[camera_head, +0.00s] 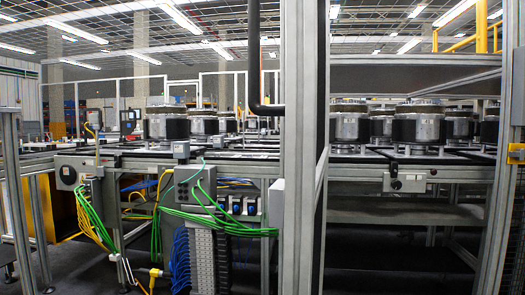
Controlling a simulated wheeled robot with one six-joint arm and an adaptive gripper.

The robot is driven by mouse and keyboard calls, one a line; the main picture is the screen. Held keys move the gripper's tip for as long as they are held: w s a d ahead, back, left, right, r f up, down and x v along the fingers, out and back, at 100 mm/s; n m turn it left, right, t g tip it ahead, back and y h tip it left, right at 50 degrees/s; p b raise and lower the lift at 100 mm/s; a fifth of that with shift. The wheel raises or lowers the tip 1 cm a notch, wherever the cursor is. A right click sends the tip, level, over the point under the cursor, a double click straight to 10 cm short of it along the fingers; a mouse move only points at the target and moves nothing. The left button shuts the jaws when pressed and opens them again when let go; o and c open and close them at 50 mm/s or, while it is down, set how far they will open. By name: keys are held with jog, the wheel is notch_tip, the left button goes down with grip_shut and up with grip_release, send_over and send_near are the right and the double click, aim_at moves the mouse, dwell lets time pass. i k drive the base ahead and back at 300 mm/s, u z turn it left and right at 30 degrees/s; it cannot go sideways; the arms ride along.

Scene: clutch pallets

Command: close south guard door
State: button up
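No guard door can be picked out with certainty. A thick grey aluminium upright (303,150) stands close in the middle of the view, from top to bottom. A dark bent tube (255,55) comes down from the top edge and turns right to this upright; it may be a handle, but I cannot tell. Between the uprights I see straight through to the pallets; whether a clear panel fills this gap cannot be told. My gripper is not in view.
Behind the uprights runs a conveyor with several metal clutch drums (347,125) on pallets. Under it on the left are a grey control box (195,186), green, yellow and blue cables, and a cable duct. Another frame post (18,200) stands at the far left.

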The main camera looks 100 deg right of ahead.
aim_at(298, 202)
jog(key=i, duration=0.3)
jog(key=z, duration=4.15)
jog(key=k, duration=1.3)
jog(key=u, duration=0.15)
jog(key=i, duration=0.95)
jog(key=u, duration=0.25)
